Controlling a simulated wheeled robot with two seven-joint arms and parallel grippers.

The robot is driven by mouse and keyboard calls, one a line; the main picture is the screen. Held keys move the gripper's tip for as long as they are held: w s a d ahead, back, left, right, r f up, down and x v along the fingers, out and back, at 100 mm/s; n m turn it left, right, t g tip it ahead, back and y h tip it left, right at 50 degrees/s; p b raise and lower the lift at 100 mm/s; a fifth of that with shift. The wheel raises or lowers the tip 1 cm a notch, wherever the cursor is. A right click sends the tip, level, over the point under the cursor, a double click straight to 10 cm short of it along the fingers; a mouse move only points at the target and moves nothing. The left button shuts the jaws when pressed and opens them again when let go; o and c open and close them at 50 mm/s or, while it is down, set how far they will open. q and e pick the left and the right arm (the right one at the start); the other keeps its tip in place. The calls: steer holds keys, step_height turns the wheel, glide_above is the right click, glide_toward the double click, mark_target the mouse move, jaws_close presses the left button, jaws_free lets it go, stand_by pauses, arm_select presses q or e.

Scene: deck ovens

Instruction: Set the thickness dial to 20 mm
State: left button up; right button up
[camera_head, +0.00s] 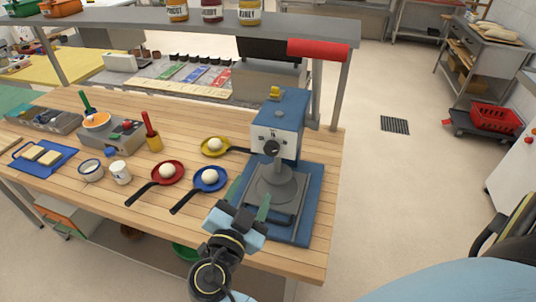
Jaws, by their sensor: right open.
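The thickness dial (271,148) is a black round knob on the white front face of a blue press (292,103). Small dark marks show above the dial, too small to read. The press stands at the right end of the wooden table, with a grey round plate (277,184) below its head. My right gripper (249,200) is open in front of the press, nearer to me and lower in the picture than the dial. It looks empty and is apart from the dial. My left gripper is not in view.
Red (168,172), blue (210,179) and yellow (214,146) pans, each with a white ball, lie left of the press. A yellow knob (275,92) sits on top of the press. An overhead shelf (200,32) with jars runs behind.

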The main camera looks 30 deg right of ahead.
mark_target(270, 152)
steer(key=p+x, duration=0.5)
steer(key=x, duration=0.7)
steer(key=shift+s+r, duration=0.1)
steer(key=shift+w+d, duration=0.3)
steer(key=shift+d, duration=0.1)
steer(key=c, duration=1)
steer(key=shift+f, duration=0.2)
